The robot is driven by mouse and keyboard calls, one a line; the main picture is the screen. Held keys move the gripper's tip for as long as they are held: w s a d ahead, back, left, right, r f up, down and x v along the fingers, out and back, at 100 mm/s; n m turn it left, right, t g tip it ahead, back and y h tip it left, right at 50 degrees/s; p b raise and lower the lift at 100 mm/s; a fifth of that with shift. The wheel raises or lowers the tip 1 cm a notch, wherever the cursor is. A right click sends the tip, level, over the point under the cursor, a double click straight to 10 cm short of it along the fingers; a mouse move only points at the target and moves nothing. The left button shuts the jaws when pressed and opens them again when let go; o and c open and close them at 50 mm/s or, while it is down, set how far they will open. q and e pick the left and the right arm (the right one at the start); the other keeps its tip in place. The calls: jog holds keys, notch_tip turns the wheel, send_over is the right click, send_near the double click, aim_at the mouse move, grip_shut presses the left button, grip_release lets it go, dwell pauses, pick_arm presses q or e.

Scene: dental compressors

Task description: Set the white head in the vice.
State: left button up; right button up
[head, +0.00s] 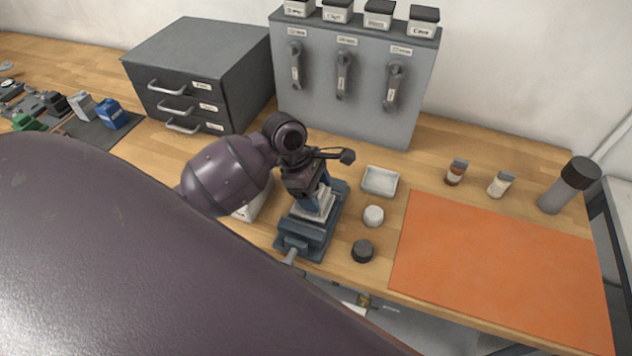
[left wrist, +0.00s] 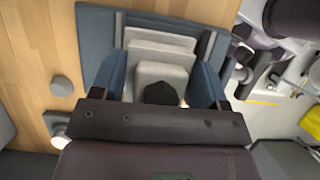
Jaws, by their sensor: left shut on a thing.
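The blue vice (head: 302,240) stands at the front edge of the wooden bench. My left gripper (head: 310,198) is directly above it, pointing down. In the left wrist view its two blue fingers (left wrist: 157,88) are shut on the pale, stepped white head (left wrist: 165,70), which has a dark part toward me. The white head (head: 318,209) also shows below the fingers in the head view, between the vice jaws (left wrist: 95,35). Whether it touches the vice's bottom is hidden. My right gripper is in neither view.
A white dish (head: 380,181), a white round cap (head: 373,215) and a dark round cap (head: 362,250) stand right of the vice. An empty orange mat (head: 500,270) lies further right. Behind are a grey drawer cabinet (head: 195,75) and a grey panel with hanging handpieces (head: 350,115).

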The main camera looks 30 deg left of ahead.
pick_arm(q)
jog(key=shift+f, duration=0.6)
dwell(1.3)
jog(key=o, duration=1.4)
jog(key=shift+c, duration=0.2)
jog(key=shift+o, duration=0.3)
jog(key=shift+f, duration=0.1)
jog(key=shift+r, duration=3.55)
